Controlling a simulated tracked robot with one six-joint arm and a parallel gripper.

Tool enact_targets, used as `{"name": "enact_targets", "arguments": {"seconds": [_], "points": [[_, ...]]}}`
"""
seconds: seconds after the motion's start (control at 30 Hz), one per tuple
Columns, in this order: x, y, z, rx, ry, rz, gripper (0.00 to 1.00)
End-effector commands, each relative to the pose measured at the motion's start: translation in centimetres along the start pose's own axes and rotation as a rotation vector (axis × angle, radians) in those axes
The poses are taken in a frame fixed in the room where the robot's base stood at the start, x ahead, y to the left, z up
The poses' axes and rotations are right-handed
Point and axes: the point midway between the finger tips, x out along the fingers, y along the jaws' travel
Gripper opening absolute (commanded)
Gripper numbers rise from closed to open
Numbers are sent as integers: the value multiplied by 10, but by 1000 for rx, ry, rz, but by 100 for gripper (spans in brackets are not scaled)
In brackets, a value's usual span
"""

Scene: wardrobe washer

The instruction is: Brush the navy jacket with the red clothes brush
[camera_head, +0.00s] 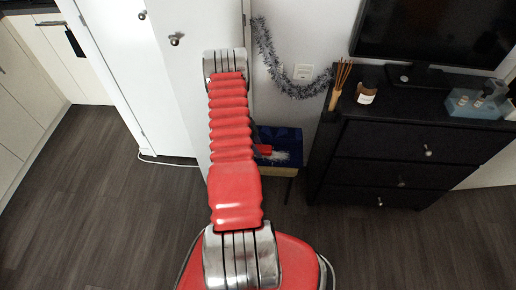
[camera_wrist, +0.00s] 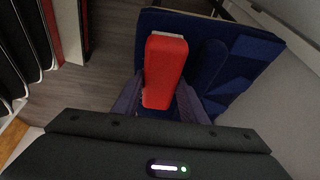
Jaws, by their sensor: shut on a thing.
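My gripper (camera_wrist: 162,98) is shut on the red clothes brush (camera_wrist: 165,62), with one dark finger on each side of it. My arm hides the gripper there.
A black dresser (camera_head: 385,150) stands right of the jacket, with reed sticks (camera_head: 340,82), a jar and a blue box on top. A white wardrobe door (camera_head: 180,70) is at left. Tinsel (camera_head: 270,55) hangs on the wall. The dark floor (camera_head: 110,200) is clear at left.

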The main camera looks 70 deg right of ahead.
Motion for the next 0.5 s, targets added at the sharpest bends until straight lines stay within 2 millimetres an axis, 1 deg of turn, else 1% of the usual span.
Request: {"name": "enact_targets", "arguments": {"seconds": [0.5], "points": [[5, 0, 2, 0, 0, 0, 18]]}}
